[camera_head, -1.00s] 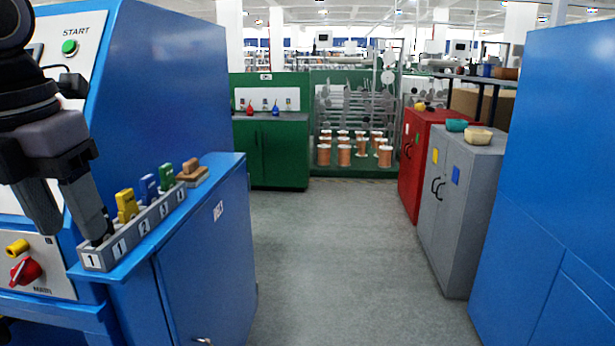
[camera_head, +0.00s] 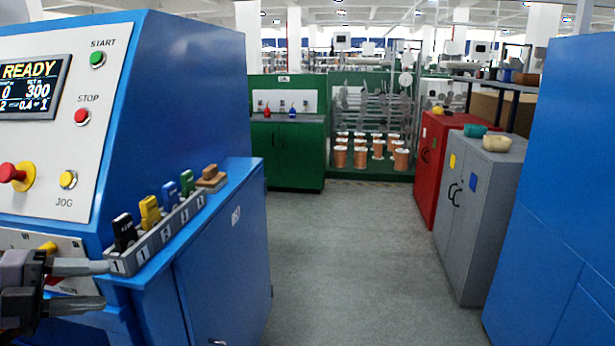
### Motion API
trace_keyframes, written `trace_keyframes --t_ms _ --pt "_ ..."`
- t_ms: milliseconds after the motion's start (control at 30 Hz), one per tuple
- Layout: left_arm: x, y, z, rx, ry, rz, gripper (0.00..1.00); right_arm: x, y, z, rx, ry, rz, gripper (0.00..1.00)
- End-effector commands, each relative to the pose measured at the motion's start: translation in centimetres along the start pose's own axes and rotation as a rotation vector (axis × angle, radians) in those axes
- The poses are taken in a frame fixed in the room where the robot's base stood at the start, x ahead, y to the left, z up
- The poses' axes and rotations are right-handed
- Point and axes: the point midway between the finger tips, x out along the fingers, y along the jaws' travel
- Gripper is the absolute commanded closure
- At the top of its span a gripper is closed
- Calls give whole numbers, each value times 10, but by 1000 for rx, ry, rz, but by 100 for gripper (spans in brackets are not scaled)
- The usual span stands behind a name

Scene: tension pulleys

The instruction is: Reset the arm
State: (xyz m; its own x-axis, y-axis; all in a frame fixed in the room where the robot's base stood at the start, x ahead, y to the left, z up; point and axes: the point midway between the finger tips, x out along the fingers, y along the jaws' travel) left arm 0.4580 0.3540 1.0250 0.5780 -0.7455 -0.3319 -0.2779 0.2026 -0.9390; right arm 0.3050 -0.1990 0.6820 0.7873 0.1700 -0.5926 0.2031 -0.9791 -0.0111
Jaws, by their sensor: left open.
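My left gripper (camera_head: 106,285) is at the lower left edge of the head view. Its two grey fingers point right and are apart, with nothing between them. It is in front of the blue machine, by the near end of a grey numbered rack (camera_head: 160,238). In the rack stand a black piece (camera_head: 124,231) in the slot nearest me, then a yellow piece (camera_head: 149,212), a blue piece (camera_head: 170,194) and a green piece (camera_head: 187,182). My right gripper is not in view.
The blue machine's panel (camera_head: 68,110) with its READY screen (camera_head: 32,85) stands at the left. A brown block (camera_head: 211,177) lies past the rack. A grey cabinet (camera_head: 480,210), a red cabinet (camera_head: 436,165) and a tall blue cabinet (camera_head: 565,150) line the right. The floor (camera_head: 355,270) between is clear.

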Motion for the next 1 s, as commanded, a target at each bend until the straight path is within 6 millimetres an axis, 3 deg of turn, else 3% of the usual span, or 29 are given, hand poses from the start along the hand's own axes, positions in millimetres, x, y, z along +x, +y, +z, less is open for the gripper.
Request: trace_keyframes --t_ms 300,567,767,1000 --pt "2 80 14 -377 -215 -242 49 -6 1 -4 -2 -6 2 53" --pt "14 158 0 -711 -399 -361 49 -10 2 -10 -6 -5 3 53" --pt "32 216 -31 -987 -530 -403 49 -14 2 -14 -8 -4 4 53" --pt "68 274 -92 -1329 -652 -394 49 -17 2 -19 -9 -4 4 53"
